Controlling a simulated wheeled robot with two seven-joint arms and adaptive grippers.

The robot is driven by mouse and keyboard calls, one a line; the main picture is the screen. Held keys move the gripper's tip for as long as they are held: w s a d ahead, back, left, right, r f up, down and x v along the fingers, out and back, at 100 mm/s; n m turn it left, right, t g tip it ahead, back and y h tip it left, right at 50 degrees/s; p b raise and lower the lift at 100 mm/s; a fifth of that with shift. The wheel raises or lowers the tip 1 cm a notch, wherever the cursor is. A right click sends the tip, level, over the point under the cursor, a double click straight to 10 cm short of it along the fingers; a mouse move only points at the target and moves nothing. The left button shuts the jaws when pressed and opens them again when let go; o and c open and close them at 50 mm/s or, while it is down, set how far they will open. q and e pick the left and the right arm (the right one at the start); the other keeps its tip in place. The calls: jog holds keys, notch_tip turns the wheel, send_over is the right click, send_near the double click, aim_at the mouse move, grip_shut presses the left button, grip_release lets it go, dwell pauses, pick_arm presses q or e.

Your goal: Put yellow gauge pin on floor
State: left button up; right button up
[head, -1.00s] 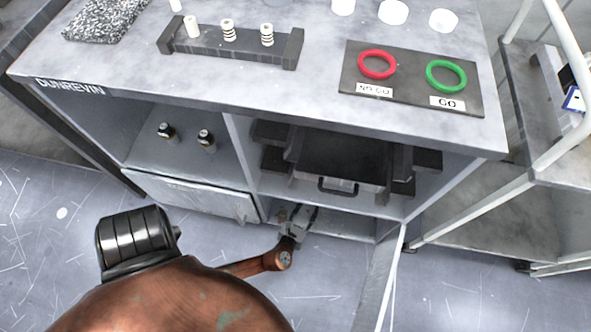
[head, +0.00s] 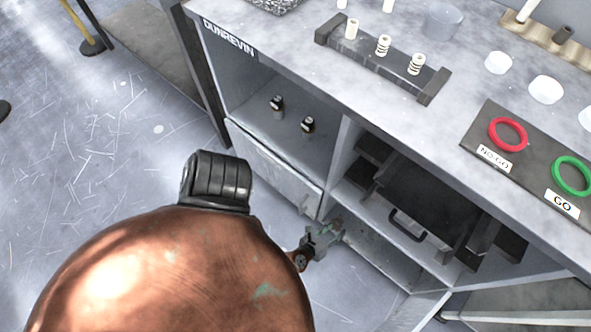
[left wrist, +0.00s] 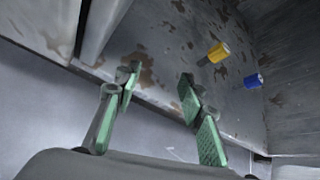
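The yellow gauge pin (left wrist: 219,52) shows in the left wrist view, a short cylinder on a grey, rust-spotted surface. It lies beyond and to the right of my left gripper (left wrist: 158,82). The gripper's green-padded fingers are spread apart with nothing between them. A blue pin (left wrist: 253,81) is just right of the yellow one. In the head view my left gripper (head: 325,237) is at the opening of the cabinet's lower compartment, and the yellow pin cannot be seen. My right gripper is not in view.
The workbench (head: 290,50) carries a dark pin rack (head: 375,65) and a board with red (head: 508,134) and green (head: 573,175) rings. Below are a shelf with two small bottles, a dark drawer (head: 420,200) and a closed door panel (head: 270,165). Open floor (head: 100,150) lies to the left.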

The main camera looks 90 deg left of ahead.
pick_arm(q)
jog(key=s+d+n+g+h, duration=0.2)
jog(key=s+n+g+h, duration=0.15)
jog(key=s+n, duration=0.85)
jog(key=s+d+r+n+t+h, duration=0.1)
jog(key=s+d+r+n+h, duration=0.3)
jog(key=d+r+n+h, duration=0.3)
jog(key=d+r+n, duration=0.1)
jog(key=d+n, duration=0.2)
jog(key=d, duration=0.1)
jog(key=shift+s+d+r+n, duration=0.15)
jog(key=shift+d+r+n, duration=0.05)
jog(key=shift+r+n, duration=0.15)
